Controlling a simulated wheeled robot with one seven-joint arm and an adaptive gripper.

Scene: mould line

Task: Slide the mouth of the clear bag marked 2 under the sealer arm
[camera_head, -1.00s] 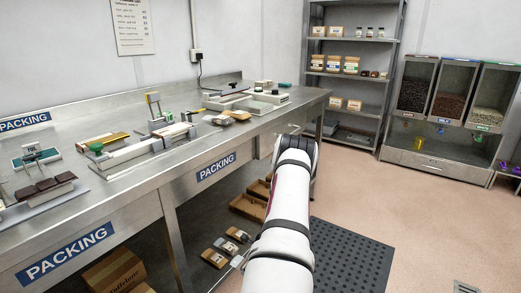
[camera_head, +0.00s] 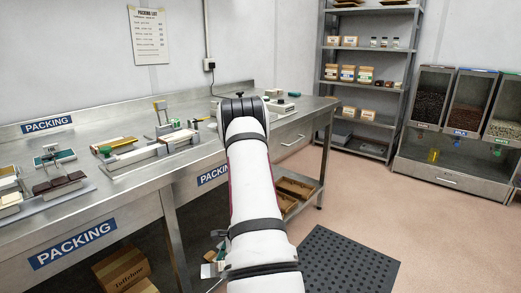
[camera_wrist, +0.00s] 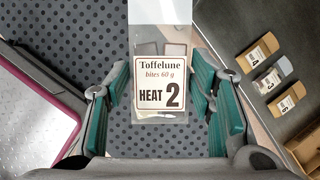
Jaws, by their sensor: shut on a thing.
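The clear bag marked 2 (camera_wrist: 160,50) hangs between the green-padded fingers of my gripper (camera_wrist: 160,105) in the wrist view. Its label reads Toffelune, HEAT 2, and faces the camera. My gripper is shut on the bag, above the dotted floor mat. A white device (camera_head: 280,105) on the far part of the bench is partly hidden behind my arm.
The steel packing bench (camera_head: 125,190) carries a device with a green knob (camera_head: 105,150) and dark bars on a stand (camera_head: 58,184). Bags marked 4 (camera_wrist: 258,50), 3 (camera_wrist: 269,80) and 6 (camera_wrist: 287,102) lie at right in the wrist view. A black mat (camera_head: 350,262) covers the floor.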

